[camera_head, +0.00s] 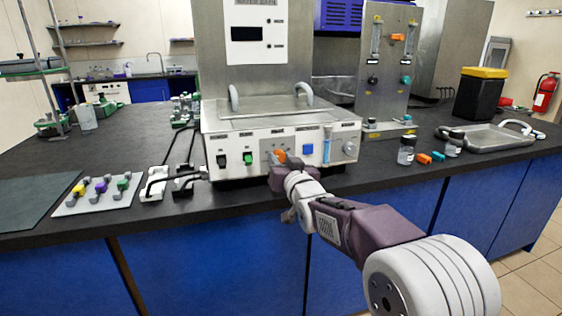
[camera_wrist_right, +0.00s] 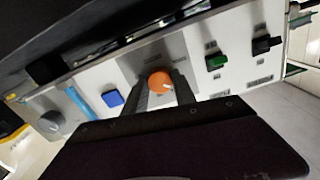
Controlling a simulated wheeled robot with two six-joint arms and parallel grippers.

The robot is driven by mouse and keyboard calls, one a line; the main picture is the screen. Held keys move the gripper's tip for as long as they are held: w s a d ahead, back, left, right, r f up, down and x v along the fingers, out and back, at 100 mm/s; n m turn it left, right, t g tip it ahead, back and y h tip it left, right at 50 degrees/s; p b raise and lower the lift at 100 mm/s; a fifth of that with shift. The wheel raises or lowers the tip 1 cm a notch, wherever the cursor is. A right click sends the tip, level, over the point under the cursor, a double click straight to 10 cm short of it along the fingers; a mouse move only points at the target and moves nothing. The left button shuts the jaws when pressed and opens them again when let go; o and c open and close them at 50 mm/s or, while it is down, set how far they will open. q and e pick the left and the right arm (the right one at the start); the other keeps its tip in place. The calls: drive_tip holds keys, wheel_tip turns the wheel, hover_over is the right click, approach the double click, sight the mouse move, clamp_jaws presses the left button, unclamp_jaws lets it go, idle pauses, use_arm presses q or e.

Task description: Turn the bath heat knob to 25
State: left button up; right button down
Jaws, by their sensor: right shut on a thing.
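The water bath (camera_head: 240,128) has a white front panel with a row of controls. An orange knob (camera_head: 280,155) sits near the panel's middle, on a grey plate. My right gripper (camera_head: 279,166) is at the panel, shut on this knob. In the right wrist view the orange knob (camera_wrist_right: 160,82) is between the two dark fingers of my right gripper (camera_wrist_right: 162,88), one on each side. A white mark on the knob points toward the lower right in that view. The labels and any scale numbers are too small to read. My left gripper is not in view.
Beside the knob are a blue button (camera_head: 308,149), a green switch (camera_head: 247,158), a black switch (camera_head: 222,161) and a grey knob (camera_head: 349,149). Black-handled clamps (camera_head: 184,182) stand left of the bath. Small bottles (camera_head: 406,150) and a metal tray (camera_head: 487,139) are right.

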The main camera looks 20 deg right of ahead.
drive_tip(key=m, duration=0.4)
drive_tip(key=shift+m, duration=0.4)
idle(0.4)
drive_tip(key=c, duration=1)
unclamp_jaws()
drive_tip(key=s, duration=0.9)
drive_tip(key=shift+d+p, duration=0.15)
drive_tip(key=shift+p, duration=0.25)
